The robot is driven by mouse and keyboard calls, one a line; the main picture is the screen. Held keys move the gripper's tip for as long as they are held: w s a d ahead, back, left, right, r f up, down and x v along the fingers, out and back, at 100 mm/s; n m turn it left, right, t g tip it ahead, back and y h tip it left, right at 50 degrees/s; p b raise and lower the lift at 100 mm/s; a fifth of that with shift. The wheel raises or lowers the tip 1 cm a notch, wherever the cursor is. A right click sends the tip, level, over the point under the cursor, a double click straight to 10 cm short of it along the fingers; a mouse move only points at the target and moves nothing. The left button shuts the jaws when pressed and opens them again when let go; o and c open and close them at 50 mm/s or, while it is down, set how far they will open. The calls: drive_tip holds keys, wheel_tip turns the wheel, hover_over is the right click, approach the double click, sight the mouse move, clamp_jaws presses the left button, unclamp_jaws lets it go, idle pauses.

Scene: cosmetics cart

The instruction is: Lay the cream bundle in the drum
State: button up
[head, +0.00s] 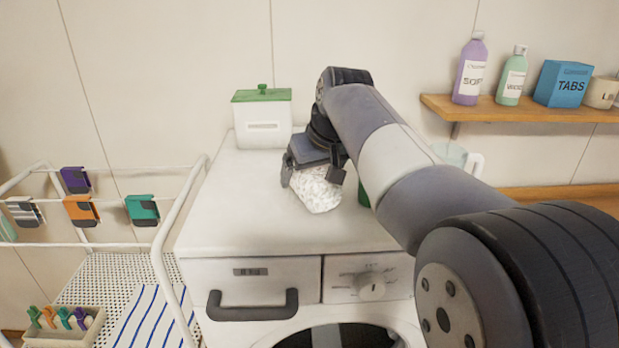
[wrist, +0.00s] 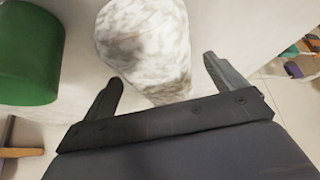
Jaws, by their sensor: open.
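The cream bundle (head: 316,190), whitish with grey mottling, rests on top of the white washing machine (head: 240,200). It also shows in the wrist view (wrist: 147,45), partly between and beyond the fingers. My gripper (head: 314,178) is open above and around the near end of the bundle; in the wrist view its two fingers (wrist: 166,85) stand apart with a gap on each side of it. The drum (head: 340,338) shows at the bottom edge of the head view as a dark round opening, mostly cut off.
A white box with a green lid (head: 262,118) stands at the back of the machine top. A green object (wrist: 28,52) stands beside the bundle, mostly behind my arm. A drying rack (head: 165,235) with clips is at left. A shelf (head: 540,112) with bottles is at right.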

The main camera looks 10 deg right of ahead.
drive_tip(key=shift+x, duration=1.35)
drive_tip(key=shift+c, duration=0.5)
drive_tip(key=c, duration=1.2)
